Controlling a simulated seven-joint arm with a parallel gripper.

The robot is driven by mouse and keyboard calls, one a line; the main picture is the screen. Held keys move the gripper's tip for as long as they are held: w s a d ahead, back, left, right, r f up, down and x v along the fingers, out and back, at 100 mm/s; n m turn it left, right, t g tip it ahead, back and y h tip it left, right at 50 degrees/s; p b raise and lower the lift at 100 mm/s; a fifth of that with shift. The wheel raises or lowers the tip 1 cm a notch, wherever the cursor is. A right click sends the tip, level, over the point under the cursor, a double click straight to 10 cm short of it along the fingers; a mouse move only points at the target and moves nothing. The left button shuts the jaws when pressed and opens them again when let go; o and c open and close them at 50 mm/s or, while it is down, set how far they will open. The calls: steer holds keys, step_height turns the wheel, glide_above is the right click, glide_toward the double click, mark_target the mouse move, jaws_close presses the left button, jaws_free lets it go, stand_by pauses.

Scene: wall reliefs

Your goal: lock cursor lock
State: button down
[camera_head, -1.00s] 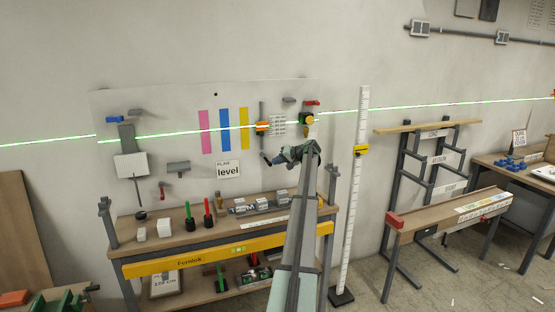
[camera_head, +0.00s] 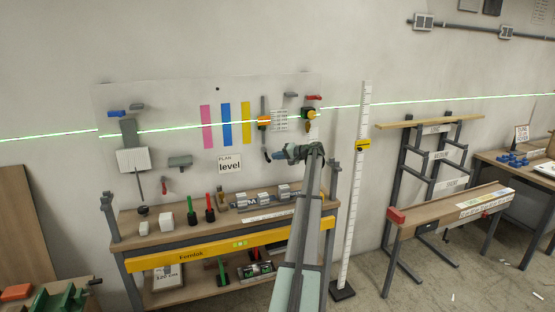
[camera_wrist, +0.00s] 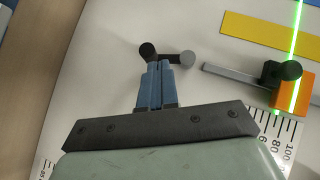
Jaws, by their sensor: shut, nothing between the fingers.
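An orange cursor (camera_head: 264,122) sits on a dark vertical rail on the wall board, beside a printed scale (camera_head: 280,121). The green laser line crosses it. In the wrist view the cursor (camera_wrist: 293,95) is at the right, with a dark round knob by it. A small lever (camera_wrist: 178,57), with a dark round end and a grey end, lies left of the rail in that view; I cannot tell if it is the cursor lock. My gripper (camera_wrist: 160,66) has its blue fingers shut and empty, tips right at this lever. It also shows in the head view (camera_head: 277,155). Contact is unclear.
An orange knob fixture (camera_head: 309,114) and a red lever (camera_head: 314,97) are on the board above right. A workbench shelf (camera_head: 180,228) with small blocks is below. A tall white staff (camera_head: 354,200) stands right of my arm.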

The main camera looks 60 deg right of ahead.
steer(key=shift+r, duration=0.15)
steer(key=d+r+v, duration=0.1)
steer(key=d+v, duration=0.1)
steer(key=v, duration=1)
steer(key=shift+s+d+r, duration=0.15)
steer(key=shift+s+d, duration=0.15)
stand_by(0.4)
